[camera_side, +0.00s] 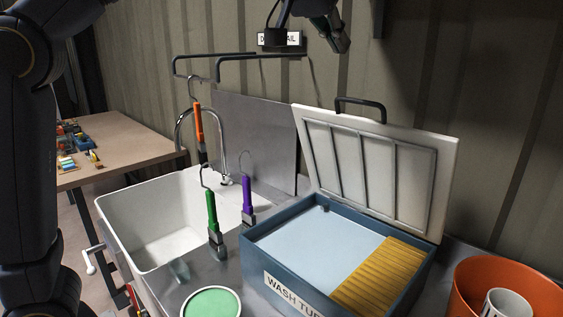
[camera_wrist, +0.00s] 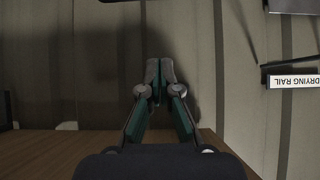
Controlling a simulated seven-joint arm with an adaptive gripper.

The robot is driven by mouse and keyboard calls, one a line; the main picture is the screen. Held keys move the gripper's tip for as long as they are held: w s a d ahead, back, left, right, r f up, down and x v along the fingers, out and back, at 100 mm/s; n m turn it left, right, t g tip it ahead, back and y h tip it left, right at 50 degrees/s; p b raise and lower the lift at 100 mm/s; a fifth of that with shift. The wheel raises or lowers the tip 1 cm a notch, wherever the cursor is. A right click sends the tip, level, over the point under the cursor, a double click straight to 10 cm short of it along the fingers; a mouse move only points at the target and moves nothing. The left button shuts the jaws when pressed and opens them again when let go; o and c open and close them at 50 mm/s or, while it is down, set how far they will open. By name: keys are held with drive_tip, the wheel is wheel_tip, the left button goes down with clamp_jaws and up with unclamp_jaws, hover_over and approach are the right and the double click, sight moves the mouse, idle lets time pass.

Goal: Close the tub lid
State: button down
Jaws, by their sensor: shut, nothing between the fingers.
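The wash tub (camera_side: 297,287) is a blue box with a "WASH TU…" label on its front, standing on the metal counter. Its white ribbed lid (camera_side: 380,170) stands open at the back, leaning slightly backward, with a dark handle (camera_side: 360,104) on its top edge. Pale liquid and a yellow ridged board (camera_side: 382,275) show inside the tub. My gripper (camera_side: 340,44) is at the top of the side view, above and behind the lid and apart from it. In the wrist view my gripper (camera_wrist: 158,70) is shut and empty, with the wall beyond it.
A white sink (camera_side: 125,222) is left of the tub. Green (camera_side: 212,215) and purple (camera_side: 247,195) handled brushes hang or stand between them. An orange-handled brush (camera_side: 199,125) hangs from the drying rail (camera_side: 240,56). An orange bucket (camera_side: 470,275) is right. A green-topped can (camera_side: 212,302) is in front.

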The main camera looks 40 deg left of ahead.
hover_over(350, 115)
wheel_tip(350, 115, down, 8)
drive_tip(key=shift+r, duration=0.2)
drive_tip(key=shift+s+f, duration=0.5)
drive_tip(key=shift+s, duration=0.15)
drive_tip(key=s+f, duration=2.1)
drive_tip(key=f, duration=0.1)
drive_tip(key=shift+s+f, duration=0.3)
drive_tip(key=shift+f, duration=0.1)
